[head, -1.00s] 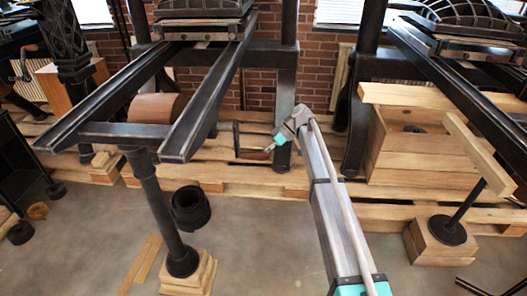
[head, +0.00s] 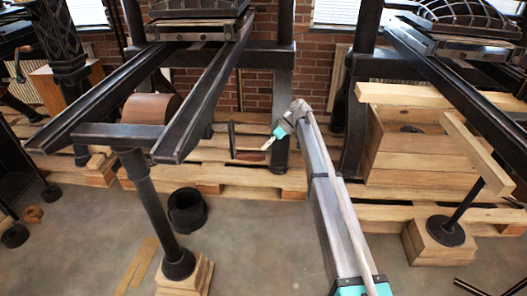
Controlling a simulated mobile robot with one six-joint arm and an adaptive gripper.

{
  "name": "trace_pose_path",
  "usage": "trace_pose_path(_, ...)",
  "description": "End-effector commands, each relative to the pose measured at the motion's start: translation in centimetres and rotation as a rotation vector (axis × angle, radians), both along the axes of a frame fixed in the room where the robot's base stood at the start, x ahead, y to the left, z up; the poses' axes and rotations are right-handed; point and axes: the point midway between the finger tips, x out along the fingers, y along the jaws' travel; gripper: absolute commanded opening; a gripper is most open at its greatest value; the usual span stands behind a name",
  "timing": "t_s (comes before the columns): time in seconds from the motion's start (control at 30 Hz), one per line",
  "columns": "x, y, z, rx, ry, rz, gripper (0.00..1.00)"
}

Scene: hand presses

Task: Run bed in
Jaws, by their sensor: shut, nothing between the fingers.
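The hand press's bed (head: 195,29) sits at the far, upper end of two long dark rails (head: 198,108), under the press frame at the top. A brown drum (head: 152,108) lies between the rails. A dark crank arm (head: 231,138) stands about upright to the right of the rails, with a small brown handle (head: 249,156) at its lower end. My gripper (head: 268,145) is shut and empty, just right of and slightly above the handle. Its tip points down and left; it looks close to the handle, but I cannot tell whether they touch.
A post (head: 152,205) on wooden blocks supports the rails' near end. A black bucket (head: 187,210) stands on the floor beside it. A second press with a wooden box (head: 425,155) is at right. Wooden pallets (head: 230,176) run behind; the grey floor in front is mostly clear.

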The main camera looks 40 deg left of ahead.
Motion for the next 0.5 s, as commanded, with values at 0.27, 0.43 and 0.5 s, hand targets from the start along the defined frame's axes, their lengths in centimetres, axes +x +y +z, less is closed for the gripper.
trace_pose_path(0.27, 5.0, -0.1, -0.6, 0.0, 0.0, -0.002, 0.0)
trace_pose_path(0.43, 6.9, -0.3, -0.8, 0.0, -0.001, -0.002, 0.0)
trace_pose_path(0.5, 7.4, -0.3, -0.9, 0.001, 0.0, -0.003, 0.0)
